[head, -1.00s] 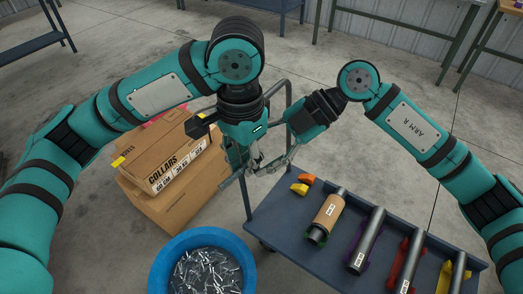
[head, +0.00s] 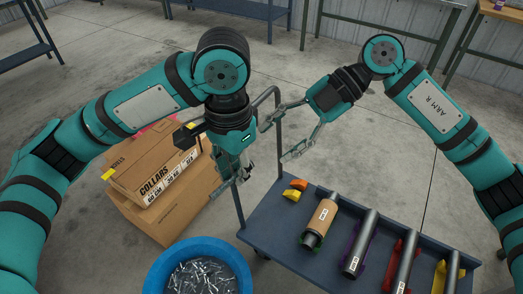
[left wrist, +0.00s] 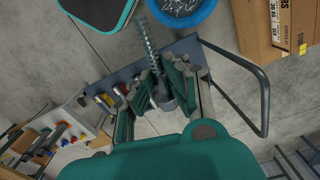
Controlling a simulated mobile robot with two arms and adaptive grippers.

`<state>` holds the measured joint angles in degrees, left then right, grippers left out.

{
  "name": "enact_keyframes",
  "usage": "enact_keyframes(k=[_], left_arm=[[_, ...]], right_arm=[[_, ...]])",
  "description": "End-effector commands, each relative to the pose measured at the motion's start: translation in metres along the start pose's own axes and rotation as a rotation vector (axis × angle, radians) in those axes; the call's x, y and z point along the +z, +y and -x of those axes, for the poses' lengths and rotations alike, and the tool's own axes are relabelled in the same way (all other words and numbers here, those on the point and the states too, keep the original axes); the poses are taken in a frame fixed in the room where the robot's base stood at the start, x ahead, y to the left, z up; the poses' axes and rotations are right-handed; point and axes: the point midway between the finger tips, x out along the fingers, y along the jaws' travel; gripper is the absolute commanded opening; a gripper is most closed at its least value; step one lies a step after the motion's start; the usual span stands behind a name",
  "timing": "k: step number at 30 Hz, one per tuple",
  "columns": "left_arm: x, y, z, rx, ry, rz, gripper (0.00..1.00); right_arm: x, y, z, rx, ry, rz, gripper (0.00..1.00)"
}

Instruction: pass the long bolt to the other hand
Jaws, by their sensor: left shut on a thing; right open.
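The long bolt (left wrist: 147,47) shows in the left wrist view as a grey threaded shank reaching up and away from between my left fingers, with its thick head lower down between them. My left gripper (left wrist: 163,92) is shut on it near the head end. In the head view my left gripper (head: 232,179) points down between the boxes and the cart; the bolt is hard to make out there. My right gripper (head: 278,141) is open and empty, to the right of the left gripper and apart from it, fingers spread toward the left.
A blue tub (head: 157,277) of loose bolts stands at the front. Cardboard boxes (head: 180,215) stand left, and the cart's upright handle (head: 278,105) rises behind the grippers.

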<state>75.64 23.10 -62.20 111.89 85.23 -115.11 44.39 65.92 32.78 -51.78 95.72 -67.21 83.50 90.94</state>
Motion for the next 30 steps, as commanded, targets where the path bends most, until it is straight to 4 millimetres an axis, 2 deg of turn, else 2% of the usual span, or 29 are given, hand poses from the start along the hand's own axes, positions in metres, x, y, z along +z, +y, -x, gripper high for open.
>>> enact_keyframes(k=[3,9,14,24,26,30], left_arm=[[0.0,0.0,0.0,0.0,0.001,0.0,0.0],[0.0,0.0,0.001,0.0,0.001,0.0,0.0],[0.005,-0.004,0.008,-0.003,0.004,0.039,0.0],[0.038,-0.017,0.047,-0.002,0.003,0.275,0.0],[0.04,-0.018,0.049,-0.001,0.002,0.292,0.0],[0.041,-0.018,0.051,0.0,0.001,0.303,0.0]], right_arm=[[0.0,0.0,0.021,0.002,-0.002,0.0,0.52],[0.0,0.0,0.04,0.0,0.0,0.001,0.52],[-0.001,0.0,0.045,0.0,0.0,0.001,0.52],[-0.001,0.002,0.045,-0.002,0.003,0.004,0.51],[-0.004,0.007,0.045,-0.012,0.012,0.015,0.51],[-0.017,0.033,0.046,-0.061,0.054,0.069,0.51]])
